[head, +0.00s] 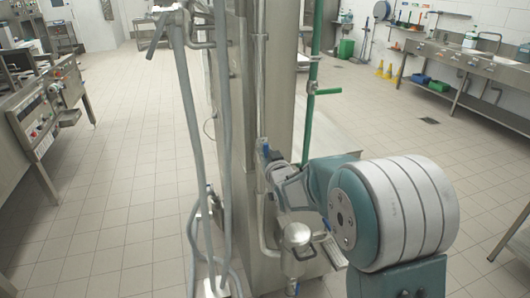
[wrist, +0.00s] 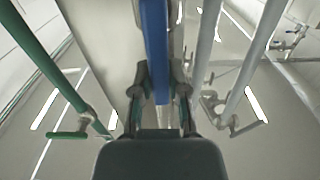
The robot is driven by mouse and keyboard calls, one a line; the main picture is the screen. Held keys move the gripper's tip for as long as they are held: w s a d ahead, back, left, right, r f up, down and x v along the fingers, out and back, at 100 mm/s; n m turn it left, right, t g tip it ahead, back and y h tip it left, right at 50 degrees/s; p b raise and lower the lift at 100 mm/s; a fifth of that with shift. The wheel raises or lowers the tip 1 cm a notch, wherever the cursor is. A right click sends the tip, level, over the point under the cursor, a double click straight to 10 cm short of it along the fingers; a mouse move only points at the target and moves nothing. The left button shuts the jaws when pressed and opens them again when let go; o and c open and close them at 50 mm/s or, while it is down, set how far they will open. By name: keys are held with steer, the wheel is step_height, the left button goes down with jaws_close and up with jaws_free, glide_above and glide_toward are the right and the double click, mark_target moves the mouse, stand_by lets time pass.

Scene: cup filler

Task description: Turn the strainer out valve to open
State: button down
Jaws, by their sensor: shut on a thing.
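A long blue valve handle (wrist: 155,45) runs down the middle of the wrist view, between the two fingers of my gripper (wrist: 158,85). The gripper is shut on this handle. In the head view a small part of the blue handle (head: 264,150) shows beside the steel column. My gripper (head: 274,168) is there too, partly hidden by my arm. The valve body under the handle is hidden, and I cannot tell whether the valve is open or closed.
A green pipe with a green lever (head: 327,91) stands close to the right of the steel column (head: 278,70). Grey pipes and hoses (head: 190,110) hang at its left. A steel canister (head: 296,237) sits low in front. Tiled floor (head: 110,190) is clear to the left.

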steer(key=shift+s+f, duration=0.1)
steer(key=shift+f, duration=0.4)
steer(key=c, duration=0.6)
jaws_free()
steer(key=shift+r, duration=0.2)
steer(key=shift+r, duration=0.1)
steer(key=v, duration=1.1)
steer(key=shift+s+d, duration=0.1)
steer(key=shift+s, duration=0.25)
